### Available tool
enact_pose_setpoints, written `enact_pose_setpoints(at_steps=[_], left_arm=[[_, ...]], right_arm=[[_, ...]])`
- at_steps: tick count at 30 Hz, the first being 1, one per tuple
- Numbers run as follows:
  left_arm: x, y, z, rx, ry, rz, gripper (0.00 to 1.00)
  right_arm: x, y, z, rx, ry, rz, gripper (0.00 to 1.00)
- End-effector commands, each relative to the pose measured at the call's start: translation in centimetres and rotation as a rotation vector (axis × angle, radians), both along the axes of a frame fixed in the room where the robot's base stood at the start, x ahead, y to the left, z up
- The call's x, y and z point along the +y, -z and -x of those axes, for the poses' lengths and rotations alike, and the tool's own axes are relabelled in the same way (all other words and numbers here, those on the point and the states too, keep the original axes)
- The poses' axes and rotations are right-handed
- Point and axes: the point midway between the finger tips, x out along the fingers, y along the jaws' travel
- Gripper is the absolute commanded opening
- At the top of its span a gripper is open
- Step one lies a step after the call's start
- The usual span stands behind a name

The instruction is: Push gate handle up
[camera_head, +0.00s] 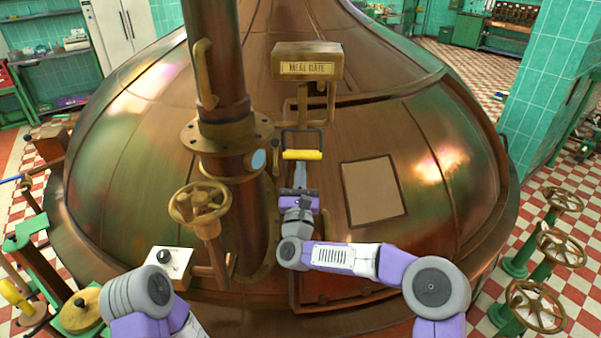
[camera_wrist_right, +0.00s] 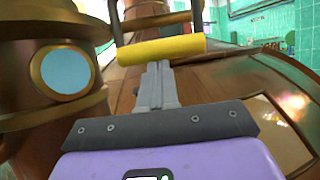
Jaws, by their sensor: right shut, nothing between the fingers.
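The gate handle is a yellow horizontal bar (camera_head: 302,155) on a dark frame, below a brass box labelled "MEAL GATE" (camera_head: 307,67) on the front of the copper kettle. The bar also shows in the right wrist view (camera_wrist_right: 161,50), across the top middle. My right gripper (camera_head: 300,168) is shut and empty, with its fingertips just under the bar. In the right wrist view its closed fingers (camera_wrist_right: 158,72) point up at the bar's lower edge; I cannot tell whether they touch it. My left arm shows at the lower left, but its gripper is not in view.
A thick copper pipe (camera_head: 222,90) with a brass handwheel (camera_head: 200,203) stands left of my right gripper. A tan panel (camera_head: 374,190) lies on the kettle to the right. Several valve wheels stand at the far right.

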Motion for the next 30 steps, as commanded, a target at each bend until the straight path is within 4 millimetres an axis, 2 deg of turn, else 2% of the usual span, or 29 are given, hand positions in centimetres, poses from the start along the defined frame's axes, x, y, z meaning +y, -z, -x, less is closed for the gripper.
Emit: enact_pose_setpoints(at_steps=[5, 12, 16, 30], left_arm=[[0.0, 0.3, 0.0, 0.000, 0.000, 0.000, 0.43], [0.0, 1.5, 0.0, 0.000, 0.000, 0.000, 0.43], [0.0, 1.6, 0.0, 0.000, 0.000, 0.000, 0.43], [0.0, 1.9, 0.0, 0.000, 0.000, 0.000, 0.43]], right_arm=[[0.0, -0.8, 0.0, -0.004, 0.001, -0.002, 0.00], [-0.1, -5.8, 0.1, -0.010, 0.003, -0.003, 0.00], [-0.1, -7.4, 0.1, -0.008, 0.001, -0.002, 0.00], [-0.1, -7.7, 0.2, -0.010, 0.002, -0.003, 0.00]])
